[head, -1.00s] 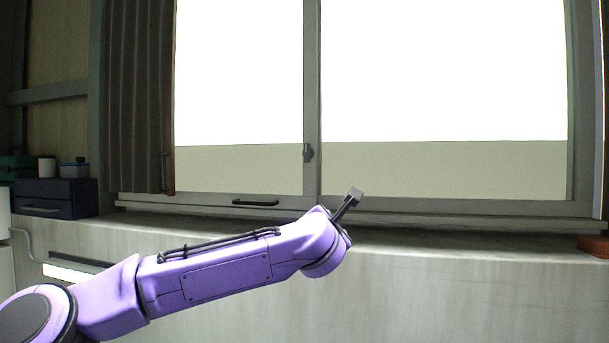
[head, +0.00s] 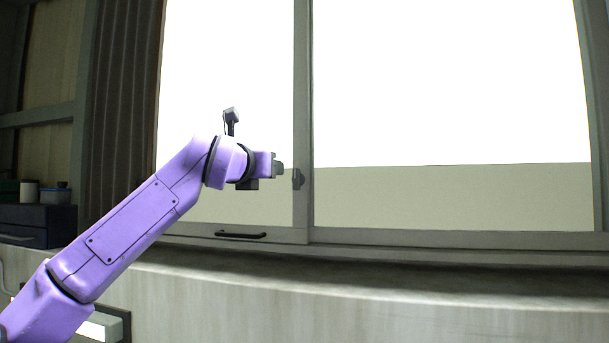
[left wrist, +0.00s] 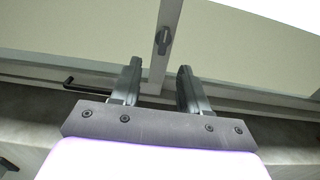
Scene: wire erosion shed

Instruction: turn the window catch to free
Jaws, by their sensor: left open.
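The window catch (head: 298,179) is a small dark grey piece on the upright frame between the two window panes. It also shows in the left wrist view (left wrist: 163,41), beyond the fingertips and between their lines. My left gripper (head: 281,169) is raised in front of the window, just left of the catch in the head view. In the left wrist view its two fingers (left wrist: 159,68) stand apart with nothing between them. The gripper looks short of the catch, and no contact shows. My right gripper is in neither view.
A black handle (head: 241,235) lies on the lower window rail and the sill runs below it. A dark blue drawer box (head: 38,225) and small containers (head: 55,193) stand at the left, beside a grey curtain (head: 122,120). The space right of the catch is clear.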

